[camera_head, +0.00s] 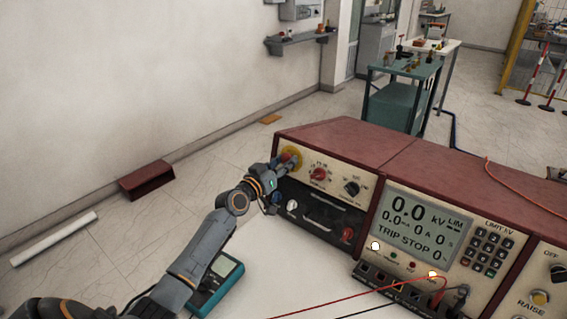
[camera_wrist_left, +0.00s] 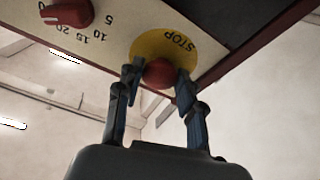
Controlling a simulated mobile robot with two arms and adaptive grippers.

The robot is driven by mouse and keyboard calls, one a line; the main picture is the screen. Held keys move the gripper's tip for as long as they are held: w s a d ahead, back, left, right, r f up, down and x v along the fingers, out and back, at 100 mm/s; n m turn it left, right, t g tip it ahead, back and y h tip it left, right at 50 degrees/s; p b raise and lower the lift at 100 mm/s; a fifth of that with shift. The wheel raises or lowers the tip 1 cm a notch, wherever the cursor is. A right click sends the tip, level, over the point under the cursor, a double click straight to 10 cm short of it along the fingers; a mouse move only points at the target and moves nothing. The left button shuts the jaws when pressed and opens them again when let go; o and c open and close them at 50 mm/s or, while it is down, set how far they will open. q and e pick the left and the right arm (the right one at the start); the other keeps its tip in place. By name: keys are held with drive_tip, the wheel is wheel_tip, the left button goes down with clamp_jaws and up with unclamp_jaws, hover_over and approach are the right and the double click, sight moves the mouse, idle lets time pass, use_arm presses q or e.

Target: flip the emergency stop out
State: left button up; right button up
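The emergency stop is a round red button (camera_wrist_left: 160,73) on a yellow disc (camera_wrist_left: 166,42) marked STOP. In the head view its yellow disc (camera_head: 292,157) sits at the left end of the console's front panel, partly hidden by my gripper. My left gripper (camera_wrist_left: 160,80) has one dark finger on each side of the red button, close against it with no clear gap. In the head view my left gripper (camera_head: 286,166) reaches the panel from the left. My right gripper is not in view.
The red-topped console (camera_head: 345,142) has a red knob (camera_head: 319,174), a black knob (camera_head: 352,188) and a display (camera_head: 415,222) reading TRIP STOP. A teal meter (camera_head: 222,279) lies on the white tabletop (camera_head: 285,262) below my arm. Red cables cross the right side.

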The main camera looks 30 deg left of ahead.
use_arm(q)
clamp_jaws()
drive_tip(key=shift+s+r, duration=0.1)
drive_tip(key=shift+s, duration=0.35)
drive_tip(key=o, duration=0.6)
unclamp_jaws()
drive_tip(key=shift+o, duration=1.2)
drive_tip(key=shift+s, duration=0.15)
drive_tip(key=shift+a+r, duration=0.1)
drive_tip(key=shift+s, duration=0.1)
